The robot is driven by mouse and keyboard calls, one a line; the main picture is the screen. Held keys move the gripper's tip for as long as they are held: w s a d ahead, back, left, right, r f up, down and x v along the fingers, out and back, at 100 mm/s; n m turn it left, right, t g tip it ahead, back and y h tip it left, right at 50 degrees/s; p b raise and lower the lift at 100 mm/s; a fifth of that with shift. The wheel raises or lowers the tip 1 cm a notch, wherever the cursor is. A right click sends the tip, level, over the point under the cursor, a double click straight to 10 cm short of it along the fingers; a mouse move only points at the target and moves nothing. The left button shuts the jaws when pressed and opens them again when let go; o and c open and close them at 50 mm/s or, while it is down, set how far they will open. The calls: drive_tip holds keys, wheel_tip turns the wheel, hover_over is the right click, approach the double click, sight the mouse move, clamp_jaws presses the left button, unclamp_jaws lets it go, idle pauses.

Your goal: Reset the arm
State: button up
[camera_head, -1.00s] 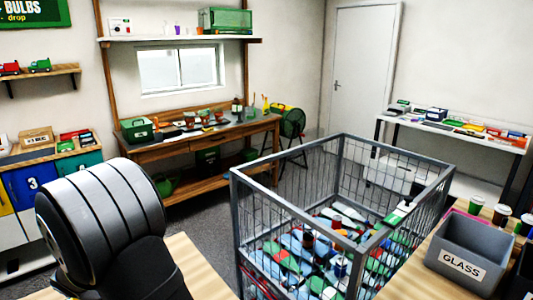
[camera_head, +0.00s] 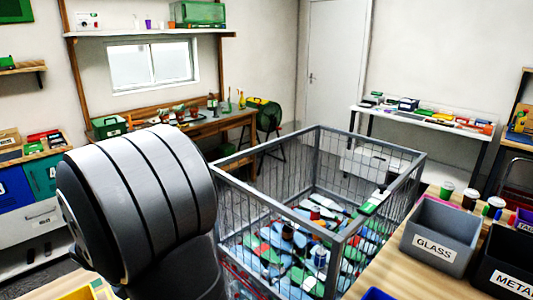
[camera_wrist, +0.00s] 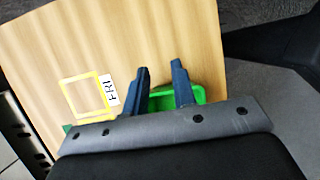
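My gripper (camera_wrist: 161,67) shows in the wrist view, its two dark blue fingers spread apart with nothing seen held between them. It is over a light wooden tabletop (camera_wrist: 100,40). A bright green tray (camera_wrist: 198,94) lies below and behind the fingers, partly hidden by them and the gripper body. A yellow square outline (camera_wrist: 103,82) with a white label is on the wood to the left. In the head view my grey arm link fills the lower left, and my gripper is out of sight.
A wire cage (camera_head: 424,170) full of mixed waste stands in the middle. Right of it, a wooden counter (camera_head: 395,270) holds a GLASS bin (camera_head: 433,247), a METAL bin (camera_head: 510,285) and several cups. A workbench (camera_head: 215,127) and a white table (camera_head: 440,127) stand further back.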

wheel_tip(320, 180, up, 14)
drive_tip(key=w+d, duration=0.1)
drive_tip(key=d, duration=0.1)
drive_tip(key=w+d+m+g, duration=0.1)
drive_tip(key=w+d+m, duration=0.1)
drive_tip(key=w+d, duration=0.5)
drive_tip(key=w+d+r+m+g+h, duration=0.1)
drive_tip(key=w+d+m, duration=0.2)
drive_tip(key=w+d, duration=0.4)
drive_tip(key=shift+d, duration=2.8)
drive_tip(key=shift+a, duration=0.1)
drive_tip(key=s+a+n, duration=0.1)
drive_tip(key=s+a, duration=0.4)
drive_tip(key=a, duration=0.3)
drive_tip(key=s+a+n+t, duration=0.1)
drive_tip(key=s+a+n, duration=0.1)
drive_tip(key=s+a, duration=0.3)
drive_tip(key=shift+a+f+n+t+y, duration=0.2)
drive_tip(key=shift+a+n+t+y, duration=0.1)
drive_tip(key=shift+a, duration=1.05)
